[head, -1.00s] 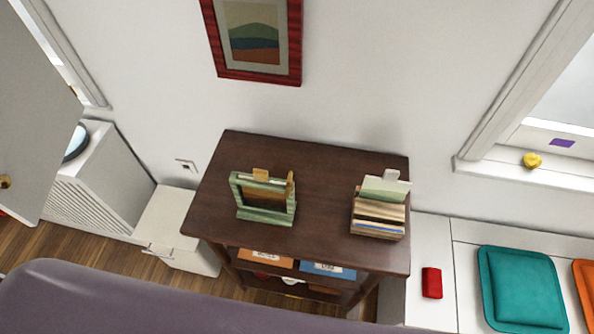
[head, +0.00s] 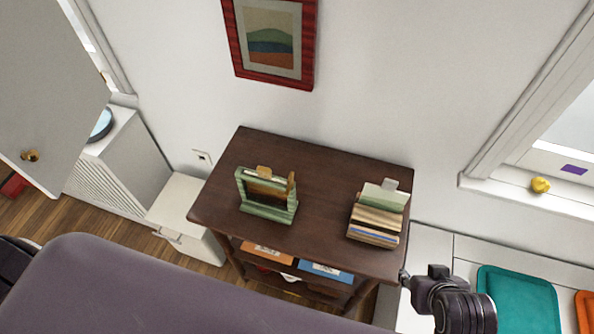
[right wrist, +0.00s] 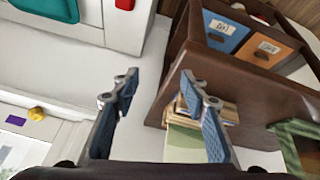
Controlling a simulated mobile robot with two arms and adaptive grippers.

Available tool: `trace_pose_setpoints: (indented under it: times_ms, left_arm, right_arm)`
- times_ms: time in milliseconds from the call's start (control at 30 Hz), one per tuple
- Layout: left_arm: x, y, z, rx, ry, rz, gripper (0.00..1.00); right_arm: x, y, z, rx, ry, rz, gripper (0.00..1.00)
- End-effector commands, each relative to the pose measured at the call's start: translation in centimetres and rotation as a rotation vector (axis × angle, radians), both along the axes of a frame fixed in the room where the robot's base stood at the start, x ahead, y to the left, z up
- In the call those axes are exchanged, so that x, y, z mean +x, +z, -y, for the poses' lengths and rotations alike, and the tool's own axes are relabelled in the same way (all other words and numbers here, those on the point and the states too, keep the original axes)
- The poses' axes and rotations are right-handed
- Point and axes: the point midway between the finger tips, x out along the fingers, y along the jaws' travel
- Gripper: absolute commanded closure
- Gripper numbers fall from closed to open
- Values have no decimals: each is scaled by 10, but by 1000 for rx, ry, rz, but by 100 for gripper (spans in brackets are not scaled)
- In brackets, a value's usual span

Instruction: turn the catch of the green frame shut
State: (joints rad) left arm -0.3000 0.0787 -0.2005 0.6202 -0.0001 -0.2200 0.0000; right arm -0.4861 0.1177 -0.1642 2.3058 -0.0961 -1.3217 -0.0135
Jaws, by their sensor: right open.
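The green frame (head: 268,212) stands upright on the dark brown cabinet, left of its middle in the head view. Small tan pieces show at its top edge (head: 264,171) and at its right side (head: 291,183); which is the catch, and how it is turned, is too small to tell. Part of the frame shows at the right edge of the right wrist view (right wrist: 293,128). My right gripper (head: 404,278) is at the cabinet's front right corner, well apart from the frame. In the right wrist view its fingers (right wrist: 158,76) are spread and empty. My left gripper is not in view.
The cabinet top (head: 318,210) is bare between the frame and a holder of cards and wooden pieces (head: 377,222). Labelled blue (head: 325,271) and orange (head: 267,252) boxes sit on the shelf below. A teal cushion (head: 517,298) lies right of my right arm.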

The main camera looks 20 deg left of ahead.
Motion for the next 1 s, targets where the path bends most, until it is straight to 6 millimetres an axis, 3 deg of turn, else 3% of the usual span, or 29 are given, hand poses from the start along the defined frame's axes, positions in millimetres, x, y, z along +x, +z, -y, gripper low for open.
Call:
trace_pose_setpoints:
  times_ms: [33, 167, 267, 400, 500, 600, 667, 700, 800, 900, 1000]
  left_arm:
    - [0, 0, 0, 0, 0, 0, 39]
    - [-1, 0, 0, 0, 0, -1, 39]
    - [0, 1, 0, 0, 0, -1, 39]
    - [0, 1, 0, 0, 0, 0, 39]
    - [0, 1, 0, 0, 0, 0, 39]
    - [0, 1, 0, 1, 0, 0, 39]
    - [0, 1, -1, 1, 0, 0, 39]
    - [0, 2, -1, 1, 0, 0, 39]
    - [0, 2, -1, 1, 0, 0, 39]
    - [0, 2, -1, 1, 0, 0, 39]
    - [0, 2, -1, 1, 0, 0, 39]
  right_arm:
    - [29, 15, -2, -26, 19, 89, 59]
    - [95, 64, -8, -99, 73, 331, 59]
    - [145, 121, -20, -171, 133, 552, 59]
    - [202, 224, -56, -301, 256, 914, 59]
    - [221, 300, -96, -407, 373, 1179, 59]
    - [219, 370, -146, -521, 509, 1439, 59]
    - [209, 405, -180, -591, 602, 1589, 59]
    - [199, 425, -203, -641, 669, 1689, 59]
    - [165, 459, -261, -768, 854, 1920, 59]
    - [124, 470, -318, -902, 1069, 2132, 59]
    - [83, 457, -365, -1043, 1321, 2308, 59]
